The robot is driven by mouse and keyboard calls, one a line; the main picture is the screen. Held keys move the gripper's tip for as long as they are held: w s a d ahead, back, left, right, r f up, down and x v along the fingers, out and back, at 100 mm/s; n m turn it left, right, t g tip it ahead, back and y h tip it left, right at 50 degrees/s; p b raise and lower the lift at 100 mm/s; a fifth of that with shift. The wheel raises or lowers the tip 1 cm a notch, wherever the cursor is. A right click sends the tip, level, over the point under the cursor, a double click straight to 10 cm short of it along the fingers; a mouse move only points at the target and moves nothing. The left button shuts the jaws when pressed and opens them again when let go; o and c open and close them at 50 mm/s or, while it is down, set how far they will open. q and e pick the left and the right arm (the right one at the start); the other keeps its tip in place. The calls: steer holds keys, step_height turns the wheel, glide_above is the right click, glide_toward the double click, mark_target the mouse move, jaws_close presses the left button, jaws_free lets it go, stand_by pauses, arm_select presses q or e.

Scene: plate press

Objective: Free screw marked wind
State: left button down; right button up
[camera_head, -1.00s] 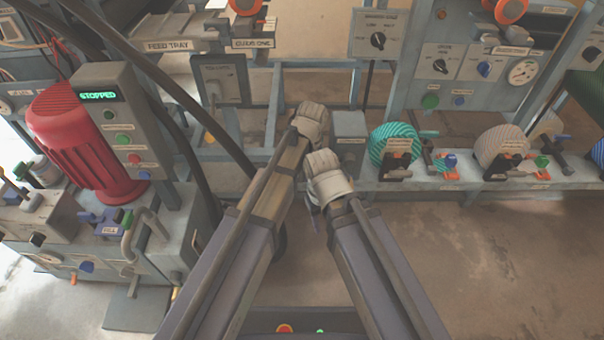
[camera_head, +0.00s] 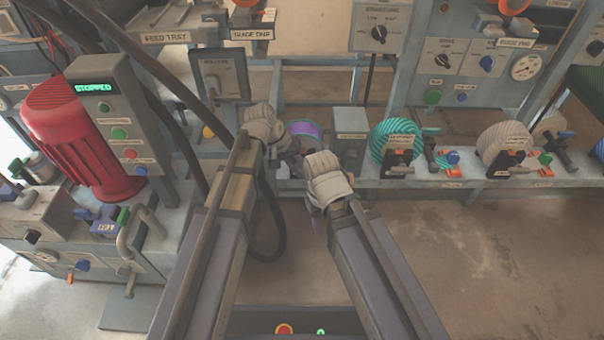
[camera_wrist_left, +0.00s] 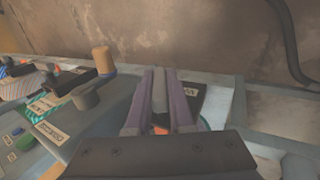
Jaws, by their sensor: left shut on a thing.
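I cannot read the word wind on any label, so I cannot tell which screw bears it. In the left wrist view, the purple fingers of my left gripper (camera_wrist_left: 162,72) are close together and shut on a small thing. An orange part (camera_wrist_left: 160,130) shows between them, mostly hidden. A dark block with a white label (camera_wrist_left: 193,92) stands right beside the fingers. In the head view my left wrist is in front of the rail, left of a purple and teal spool (camera_head: 306,130). My right gripper (camera_head: 316,224) hangs before the rail, its fingers barely visible.
A teal striped spool (camera_head: 396,140) and a beige spool (camera_head: 503,143) stand along the rail (camera_head: 470,183) to the right. A red motor (camera_head: 75,140) and a panel reading STOPPED (camera_head: 93,88) are at left. The front floor is clear.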

arm_select(q)
steer(key=h+b, duration=0.1)
steer(key=b, duration=0.1)
steer(key=h+b, duration=0.2)
steer(key=shift+f+h, duration=0.3)
steer(key=shift+f, duration=0.05)
steer(key=shift+r+h+b, duration=0.25)
steer(key=shift+h+b, duration=0.65)
steer(key=shift+b, duration=0.15)
steer(key=c, duration=0.8)
jaws_free()
steer(key=shift+r, duration=0.15)
step_height(320, 180, up, 10)
steer(key=p, duration=1)
